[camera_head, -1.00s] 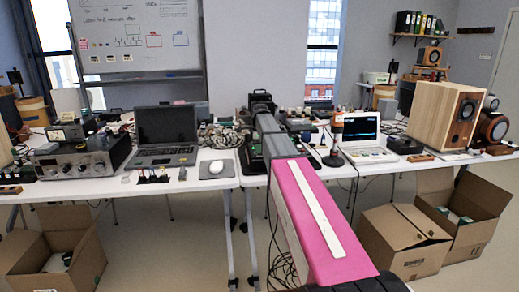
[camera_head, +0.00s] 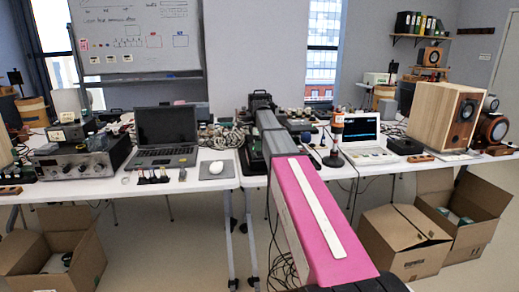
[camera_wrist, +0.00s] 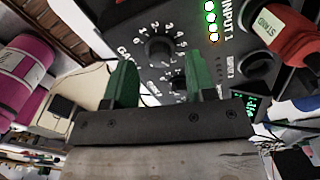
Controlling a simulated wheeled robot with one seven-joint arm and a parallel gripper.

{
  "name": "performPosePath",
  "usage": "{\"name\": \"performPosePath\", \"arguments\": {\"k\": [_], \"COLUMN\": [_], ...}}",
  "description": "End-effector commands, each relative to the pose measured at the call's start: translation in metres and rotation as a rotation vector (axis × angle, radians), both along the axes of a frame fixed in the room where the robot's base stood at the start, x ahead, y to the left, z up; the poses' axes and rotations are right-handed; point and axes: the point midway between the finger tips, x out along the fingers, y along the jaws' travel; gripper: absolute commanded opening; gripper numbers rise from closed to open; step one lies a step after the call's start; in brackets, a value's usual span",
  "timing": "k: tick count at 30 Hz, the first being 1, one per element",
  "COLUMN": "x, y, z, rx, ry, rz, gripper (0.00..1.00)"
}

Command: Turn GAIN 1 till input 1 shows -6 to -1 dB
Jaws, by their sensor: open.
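In the wrist view a black panel carries a round dark knob (camera_wrist: 158,48) ringed by white numbers, with a partly covered label that seems to read GAIN. To its right, a column of lit lights (camera_wrist: 211,18), mostly green, stands beside the label INPUT 1 (camera_wrist: 228,18). I cannot read a dB value from it. My gripper (camera_wrist: 159,72) is open, its two green fingers pointing at the panel on either side just below the knob. I cannot tell whether they touch it. In the head view my arm hides most of the panel.
A red plug-like object (camera_wrist: 290,38) with a white label sits right of the lights. A smaller knob (camera_wrist: 178,80) lies between my fingers.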

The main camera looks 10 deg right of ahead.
Motion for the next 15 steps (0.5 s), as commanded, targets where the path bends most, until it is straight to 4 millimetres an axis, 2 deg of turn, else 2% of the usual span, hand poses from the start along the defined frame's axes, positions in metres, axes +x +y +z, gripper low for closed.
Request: {"name": "performPosePath", "arguments": {"k": [3,9,15], "x": [0.001,0.001,0.001], "y": [0.000,0.000,0.000], "z": [0.024,0.059,0.082], "rx": [0.000,0.000,0.000], "ry": [-0.003,-0.002,-0.001], "rz": [0.000,0.000,0.000], "gripper": [0.51,0.51,0.51]}}
